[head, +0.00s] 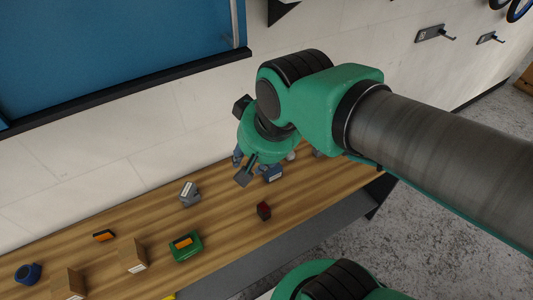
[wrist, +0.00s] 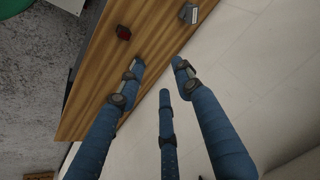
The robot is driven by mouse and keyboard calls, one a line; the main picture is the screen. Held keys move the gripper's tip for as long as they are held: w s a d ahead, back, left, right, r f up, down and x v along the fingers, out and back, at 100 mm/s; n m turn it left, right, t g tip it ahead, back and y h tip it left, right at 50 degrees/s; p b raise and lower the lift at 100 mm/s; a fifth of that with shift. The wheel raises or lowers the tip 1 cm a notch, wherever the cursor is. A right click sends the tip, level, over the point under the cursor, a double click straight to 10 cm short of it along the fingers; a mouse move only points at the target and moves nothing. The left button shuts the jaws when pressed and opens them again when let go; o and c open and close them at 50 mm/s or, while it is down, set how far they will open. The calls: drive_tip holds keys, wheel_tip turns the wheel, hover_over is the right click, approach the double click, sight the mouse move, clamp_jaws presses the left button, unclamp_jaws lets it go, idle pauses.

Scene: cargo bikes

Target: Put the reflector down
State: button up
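My gripper (head: 264,168) is above the wooden bench, near its right part and the wall. In the wrist view its blue fingers (wrist: 158,68) are spread apart, with nothing visible between the tips. A small dark block with a red face (head: 263,210) sits on the bench, apart from the gripper, and also shows in the wrist view (wrist: 123,32). It may be the reflector, but I cannot tell for sure. An orange piece (head: 184,242) lies in a green tray (head: 188,256). Another orange-topped dark piece (head: 104,235) lies farther left.
A grey labelled device (head: 189,193) stands on the bench (head: 225,222). Two cardboard boxes (head: 133,257) (head: 69,284) and a blue round item (head: 28,273) are at the left. The wall (head: 110,150) runs behind. Bare wood surrounds the red-faced block.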

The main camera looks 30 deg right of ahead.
drive_tip(key=s+d+r+n, duration=0.2)
drive_tip(key=shift+s+d+t+h, duration=0.25)
drive_tip(key=shift+s+t+h, duration=0.05)
drive_tip(key=shift+s, duration=0.1)
wheel_tip(320, 180, down, 7)
drive_tip(key=b, duration=0.6)
drive_tip(key=shift+r+b, duration=0.15)
drive_tip(key=shift+b, duration=0.2)
